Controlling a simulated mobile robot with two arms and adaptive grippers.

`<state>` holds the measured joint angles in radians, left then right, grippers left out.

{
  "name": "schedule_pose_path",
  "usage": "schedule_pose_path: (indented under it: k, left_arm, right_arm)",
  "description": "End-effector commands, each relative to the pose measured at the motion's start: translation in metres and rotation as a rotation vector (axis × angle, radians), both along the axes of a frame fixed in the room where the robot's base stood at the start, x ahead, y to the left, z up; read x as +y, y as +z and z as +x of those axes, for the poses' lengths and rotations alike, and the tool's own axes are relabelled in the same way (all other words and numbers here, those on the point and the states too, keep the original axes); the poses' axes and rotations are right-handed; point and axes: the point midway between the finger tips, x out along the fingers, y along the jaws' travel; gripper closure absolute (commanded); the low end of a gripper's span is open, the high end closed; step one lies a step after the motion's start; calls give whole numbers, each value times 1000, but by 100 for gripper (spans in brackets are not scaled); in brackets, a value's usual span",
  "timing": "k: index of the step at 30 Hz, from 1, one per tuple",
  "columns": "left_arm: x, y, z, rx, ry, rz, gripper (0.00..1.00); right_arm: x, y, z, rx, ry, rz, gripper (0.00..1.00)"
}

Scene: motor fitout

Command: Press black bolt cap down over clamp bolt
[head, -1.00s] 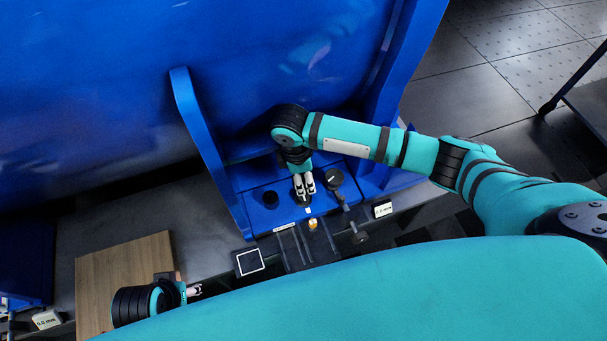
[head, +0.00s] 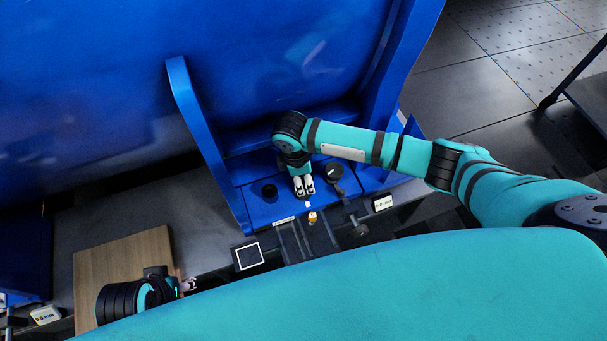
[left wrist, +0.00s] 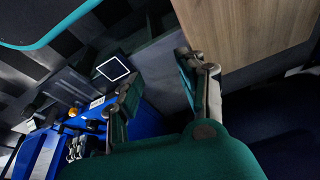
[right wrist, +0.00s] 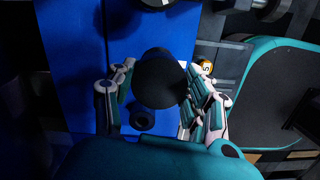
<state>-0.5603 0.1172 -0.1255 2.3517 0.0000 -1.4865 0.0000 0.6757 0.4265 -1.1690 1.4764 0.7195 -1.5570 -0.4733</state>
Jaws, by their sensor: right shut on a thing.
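My right gripper (head: 303,188) is above the blue base plate (head: 262,212), pointing down. In the right wrist view its two fingers (right wrist: 158,100) are closed on the sides of a round black bolt cap (right wrist: 158,78). No clamp bolt can be made out; the spot under the cap is hidden by the cap and fingers. I cannot tell whether the cap touches anything below. My left gripper (head: 188,286) is empty beside the wooden board; in the left wrist view its fingers (left wrist: 165,90) are spread apart.
A black ring-like part (head: 269,192) sits on the plate left of my right gripper. A black round knob (head: 334,173) stands to its right. A small gold part (head: 312,217) is in front. Blue uprights (head: 194,127) flank the plate. A wooden board (head: 118,265) lies at left.

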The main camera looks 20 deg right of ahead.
Motion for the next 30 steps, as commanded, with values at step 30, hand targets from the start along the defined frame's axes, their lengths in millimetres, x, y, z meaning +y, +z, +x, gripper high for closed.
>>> schedule_pose_path:
  k: [30]
  left_arm:
    - [2,24,-8,-11,2,-1,60]
  right_arm:
    - [0,-15,0,0,0,0,71]
